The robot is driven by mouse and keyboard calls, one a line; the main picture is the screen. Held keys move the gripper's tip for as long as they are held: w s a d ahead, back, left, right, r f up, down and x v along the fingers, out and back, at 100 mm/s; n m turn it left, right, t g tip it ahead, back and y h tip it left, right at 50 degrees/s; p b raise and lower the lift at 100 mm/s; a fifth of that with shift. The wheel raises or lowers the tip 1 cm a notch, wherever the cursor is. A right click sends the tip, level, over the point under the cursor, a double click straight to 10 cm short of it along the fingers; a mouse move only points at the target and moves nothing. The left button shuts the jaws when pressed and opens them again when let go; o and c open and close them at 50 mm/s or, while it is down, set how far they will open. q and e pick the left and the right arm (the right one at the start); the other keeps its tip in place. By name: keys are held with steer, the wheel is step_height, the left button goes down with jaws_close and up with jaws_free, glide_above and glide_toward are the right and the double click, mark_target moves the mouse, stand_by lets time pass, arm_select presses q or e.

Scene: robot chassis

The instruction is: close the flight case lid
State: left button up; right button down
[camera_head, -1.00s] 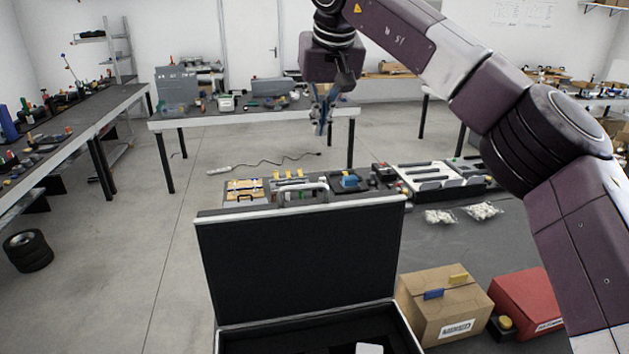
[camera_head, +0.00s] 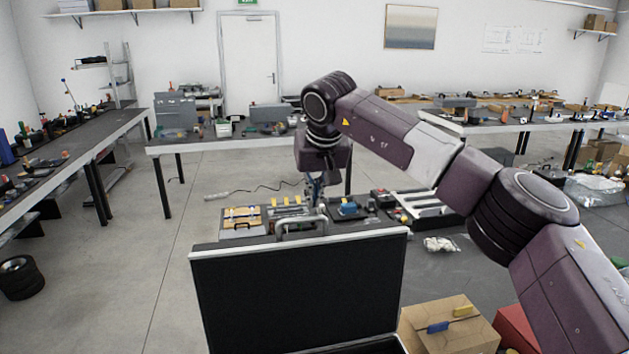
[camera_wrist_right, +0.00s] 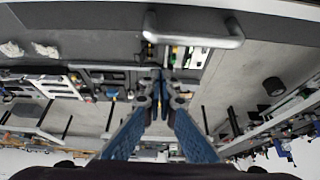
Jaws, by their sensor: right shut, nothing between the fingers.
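The flight case lid (camera_head: 300,295) stands open and upright in the head view, its dark inner face towards me and a silver rim along its top. A metal carry handle (camera_head: 301,224) shows above the rim, on the far side. The handle also shows in the right wrist view (camera_wrist_right: 195,41). The case's lower part is almost wholly below the head view. My right gripper (camera_head: 317,205) points down just above the lid's top edge, by the handle. In the right wrist view its blue fingers (camera_wrist_right: 162,78) are shut and empty. Contact with the lid cannot be told. My left gripper is out of view.
A cardboard box (camera_head: 455,328) stands right of the case, with a red box (camera_head: 514,332) beyond it. Open floor (camera_head: 130,270) lies to the left.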

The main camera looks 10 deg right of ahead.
mark_target(317, 231)
steer(key=s, duration=0.2)
steer(key=shift+s, duration=0.4)
steer(key=shift+s+f+p, duration=0.15)
steer(key=shift+s+p, duration=0.15)
steer(key=shift+p, duration=0.05)
